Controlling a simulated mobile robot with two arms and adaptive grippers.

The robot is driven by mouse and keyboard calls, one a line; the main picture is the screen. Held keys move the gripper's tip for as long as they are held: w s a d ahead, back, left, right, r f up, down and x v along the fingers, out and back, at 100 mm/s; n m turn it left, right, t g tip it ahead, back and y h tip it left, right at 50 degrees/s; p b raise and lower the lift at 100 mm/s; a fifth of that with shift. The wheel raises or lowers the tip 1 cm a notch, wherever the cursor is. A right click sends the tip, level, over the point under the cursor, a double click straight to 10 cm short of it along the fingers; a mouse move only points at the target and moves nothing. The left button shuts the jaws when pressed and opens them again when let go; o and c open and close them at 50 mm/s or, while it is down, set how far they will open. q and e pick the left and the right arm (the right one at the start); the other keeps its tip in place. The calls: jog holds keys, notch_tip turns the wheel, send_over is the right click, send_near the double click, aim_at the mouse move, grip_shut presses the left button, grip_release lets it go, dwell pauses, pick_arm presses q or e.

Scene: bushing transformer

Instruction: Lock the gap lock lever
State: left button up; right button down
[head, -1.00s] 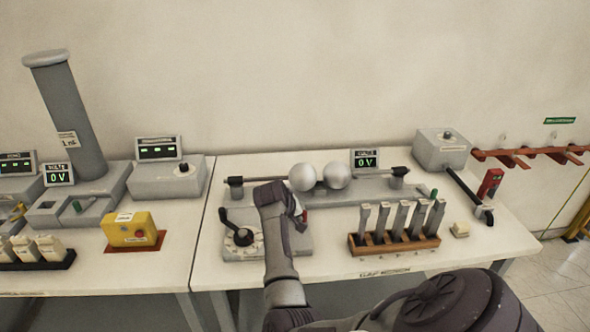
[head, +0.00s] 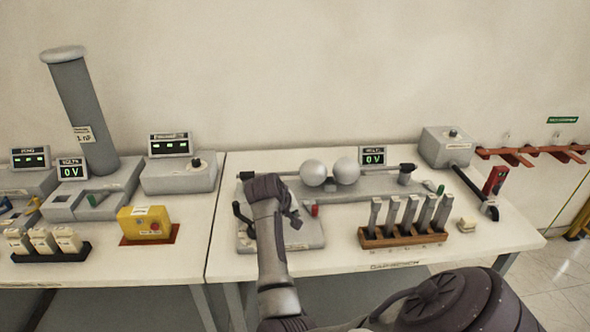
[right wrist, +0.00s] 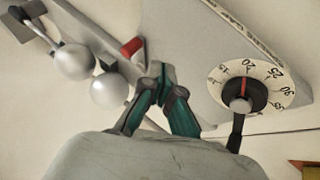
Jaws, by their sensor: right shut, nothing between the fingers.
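The gap lock lever appears to be the small red-tipped lever (head: 315,210) at the right rear of the grey sphere-gap control box (head: 305,236). It stands upright in the head view. In the right wrist view the red lever (right wrist: 131,47) lies beyond and left of the fingers. My right gripper (head: 291,212) is just left of the lever, apart from it in the head view, over the box. Its fingers (right wrist: 160,85) are shut and empty. My right arm hides the box's dial in the head view; the numbered dial (right wrist: 250,85) shows at right in the wrist view.
Two metal spheres (head: 330,172) on a horizontal rod stand behind the box. A wooden rack (head: 403,237) with several grey pieces is to its right. A display (head: 373,157) behind reads 0 V. A yellow box (head: 146,225) sits on the left table.

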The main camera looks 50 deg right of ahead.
pick_arm(q)
jog(key=shift+s+d+f+b, duration=0.2)
jog(key=shift+d+f+b, duration=0.25)
jog(key=shift+d, duration=0.45)
pick_arm(e)
jog(key=v, duration=0.4)
jog(key=shift+s+d+r, duration=0.2)
jog(key=shift+s+r, duration=0.1)
jog(key=shift+s, duration=0.1)
pick_arm(q)
jog(key=shift+d, duration=0.1)
pick_arm(e)
jog(key=shift+a, duration=0.1)
